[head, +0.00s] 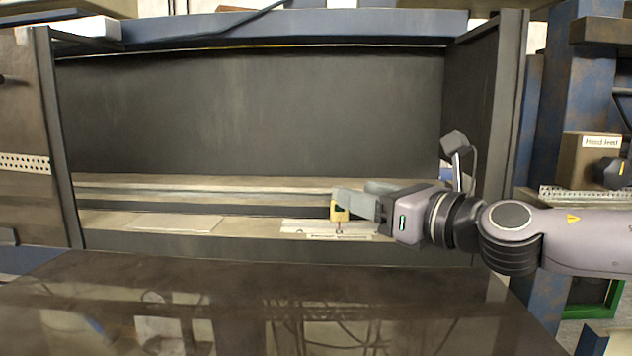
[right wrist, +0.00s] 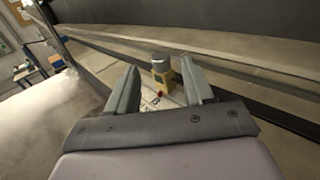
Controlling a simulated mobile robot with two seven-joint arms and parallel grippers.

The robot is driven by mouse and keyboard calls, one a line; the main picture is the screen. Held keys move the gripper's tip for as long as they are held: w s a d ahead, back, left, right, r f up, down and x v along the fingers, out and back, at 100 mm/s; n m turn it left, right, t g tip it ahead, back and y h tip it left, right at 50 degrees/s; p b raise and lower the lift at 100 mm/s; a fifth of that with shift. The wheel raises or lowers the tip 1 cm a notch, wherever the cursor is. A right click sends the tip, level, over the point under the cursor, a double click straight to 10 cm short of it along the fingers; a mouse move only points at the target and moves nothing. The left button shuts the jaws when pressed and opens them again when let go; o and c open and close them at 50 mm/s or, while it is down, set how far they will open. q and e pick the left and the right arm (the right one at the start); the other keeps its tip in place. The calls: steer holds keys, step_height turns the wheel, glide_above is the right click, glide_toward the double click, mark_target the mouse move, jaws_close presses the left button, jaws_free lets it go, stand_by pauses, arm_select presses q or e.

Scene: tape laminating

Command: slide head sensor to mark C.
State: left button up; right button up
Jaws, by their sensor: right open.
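The head sensor (head: 340,213) is a small yellow block on the ledge, over a white marked strip (head: 300,226). In the right wrist view the sensor (right wrist: 161,78) shows a grey cylindrical top and stands between my fingers, with gaps at both sides. A red spot (right wrist: 158,95) shows just in front of its base. My right gripper (head: 352,202) reaches in from the right, open, its fingers around the sensor; it also shows in the right wrist view (right wrist: 160,85). Mark C cannot be read. My left gripper is not in view.
A label plate (head: 338,237) is on the ledge's front edge. A pale sheet (head: 175,222) lies further left on the ledge. A rail (head: 200,193) runs behind. A dark side post (head: 505,110) stands right; a dark glossy surface (head: 230,300) lies in front.

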steer(key=shift+x, duration=3.75)
jaws_close()
steer(key=shift+w+d+p, duration=0.1)
steer(key=shift+d+p, duration=1)
steer(key=shift+d, duration=2.1)
